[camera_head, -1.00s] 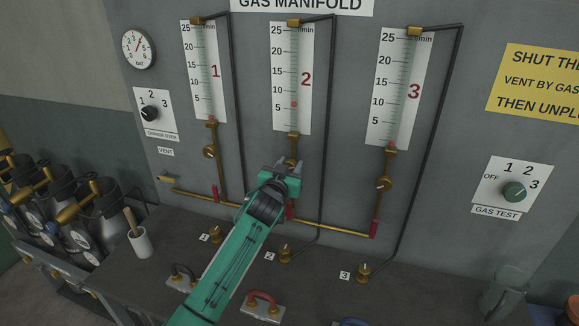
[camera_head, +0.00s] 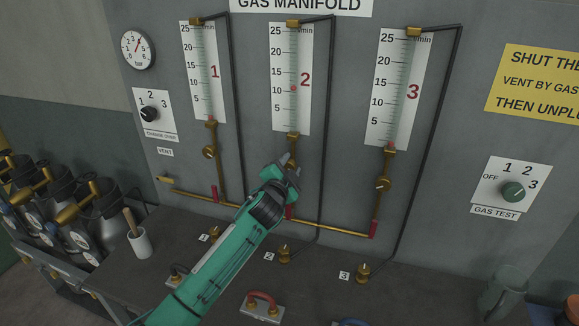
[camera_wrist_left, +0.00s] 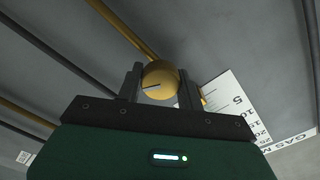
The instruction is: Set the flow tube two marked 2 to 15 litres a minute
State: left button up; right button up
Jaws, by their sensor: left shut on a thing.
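Flow tube two (camera_head: 292,65) is the middle of three scaled tubes on the grey panel. Its red float (camera_head: 293,88) sits near the 10 mark, slightly above it and below 15. My left gripper (camera_head: 288,162) is at the valve below this tube, and it largely covers the valve in the head view. In the left wrist view, the round brass valve knob (camera_wrist_left: 160,82) with a dark pointer line sits between the two fingers of the gripper (camera_wrist_left: 160,90), which is shut on it. My right gripper is not in view.
Flow tube one (camera_head: 204,70) and flow tube three (camera_head: 401,85) stand either side, their floats at the bottom. Dark pipes run down beside the tubes.

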pick_arm(q)
jog(key=shift+f+m, duration=0.1)
jog(key=shift+m, duration=1.8)
jog(key=o, duration=1)
jog(key=b+v, duration=0.3)
jog(key=v, duration=1.1)
jog(key=shift+b, duration=0.4)
